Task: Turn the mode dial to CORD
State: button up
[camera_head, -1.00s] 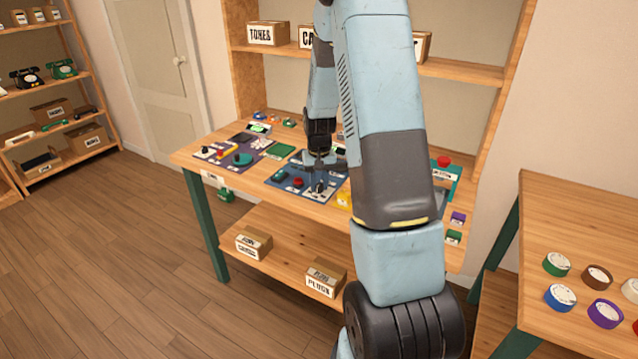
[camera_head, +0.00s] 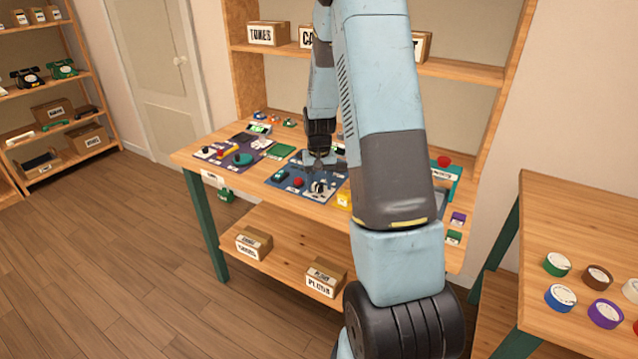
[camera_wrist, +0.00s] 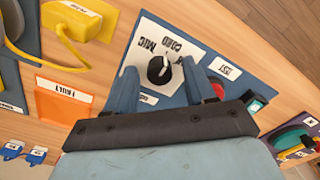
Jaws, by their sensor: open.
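The mode dial (camera_wrist: 158,70) is a black round knob with a white mark, on a white label plate of the blue panel (camera_head: 268,180). In the wrist view, the words MIC and CORD (camera_wrist: 174,48) appear inverted above the knob; another label at its right is partly hidden. I cannot tell for certain which word the mark points to. The dial also shows in the head view (camera_head: 318,187). My gripper (camera_wrist: 160,68) is open, its two blue fingers on either side of the dial in the picture, apart from it. In the head view my gripper (camera_head: 319,162) is above the panel.
A red button (camera_head: 298,182) and a green part (camera_head: 280,175) share the panel. A purple panel (camera_head: 225,152) is to its left. A shelf with boxes stands behind.

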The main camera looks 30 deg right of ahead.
aim_at(319, 185)
notch_tip(319, 185, up, 14)
jog(key=shift+f, duration=0.2)
dwell(0.4)
